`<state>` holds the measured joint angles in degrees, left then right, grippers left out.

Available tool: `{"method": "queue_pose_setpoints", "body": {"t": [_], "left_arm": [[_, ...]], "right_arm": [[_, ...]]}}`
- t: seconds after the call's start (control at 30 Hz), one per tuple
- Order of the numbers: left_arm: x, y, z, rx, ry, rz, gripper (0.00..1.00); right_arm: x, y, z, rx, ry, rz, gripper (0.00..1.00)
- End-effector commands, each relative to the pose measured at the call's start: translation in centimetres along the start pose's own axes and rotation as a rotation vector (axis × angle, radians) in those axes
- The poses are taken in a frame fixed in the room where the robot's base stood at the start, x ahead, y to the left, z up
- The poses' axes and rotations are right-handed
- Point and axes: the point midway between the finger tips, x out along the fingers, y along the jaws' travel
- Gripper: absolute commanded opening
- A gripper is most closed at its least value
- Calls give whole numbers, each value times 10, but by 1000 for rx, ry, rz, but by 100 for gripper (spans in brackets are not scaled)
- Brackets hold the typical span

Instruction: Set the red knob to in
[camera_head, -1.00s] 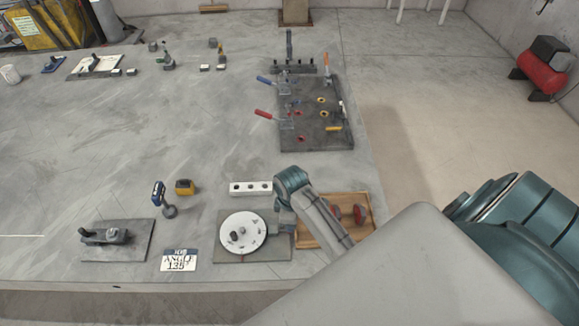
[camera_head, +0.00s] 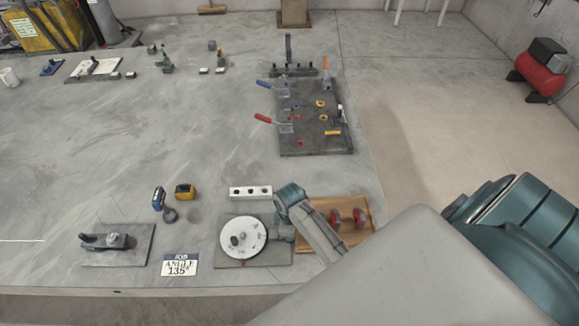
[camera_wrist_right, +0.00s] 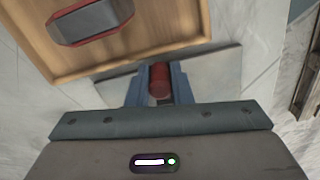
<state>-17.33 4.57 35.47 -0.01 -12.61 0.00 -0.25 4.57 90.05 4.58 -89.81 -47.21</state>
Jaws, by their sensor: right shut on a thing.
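My right gripper (camera_wrist_right: 160,90) is shut on the red knob (camera_wrist_right: 160,77) in the right wrist view. The knob is a small red cylinder between the two blue fingers, at the edge of a grey base plate (camera_wrist_right: 218,72). In the head view my right gripper (camera_head: 284,230) is beside the right edge of a white round dial (camera_head: 228,250), which sits on a grey plate (camera_head: 223,262). The red knob is hidden there by my arm. My left gripper is in neither view.
A wooden tray (camera_head: 362,203) with red-ended parts lies right of the dial; it also shows in the wrist view (camera_wrist_right: 185,47). A white block (camera_head: 250,192) is behind the dial. A card reading angle 135 (camera_head: 179,264) lies left of it. A lever board (camera_head: 315,148) stands farther back.

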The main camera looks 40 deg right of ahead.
Motion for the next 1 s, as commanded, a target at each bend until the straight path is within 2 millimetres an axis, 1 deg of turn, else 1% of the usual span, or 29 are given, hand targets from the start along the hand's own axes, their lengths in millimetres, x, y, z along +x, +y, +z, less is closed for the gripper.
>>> {"method": "queue_pose_setpoints", "body": {"t": [0.07,0.2,0.47,0.5,0.53,0.83,0.93,1.0], "left_arm": [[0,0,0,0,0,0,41],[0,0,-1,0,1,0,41],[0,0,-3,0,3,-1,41],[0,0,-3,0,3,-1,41],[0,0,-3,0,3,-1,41],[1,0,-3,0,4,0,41],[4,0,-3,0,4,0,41],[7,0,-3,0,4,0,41]], "right_arm": [[-1,-1,-4,0,2,0,0],[-1,-4,-19,0,3,-1,0],[-1,-4,-21,0,4,0,0],[-1,-4,-21,0,5,0,27],[-1,-4,-21,0,5,0,29],[-2,-4,-20,0,2,1,29],[-9,-3,-21,0,3,2,29],[-18,-3,-21,0,4,3,29]]}}
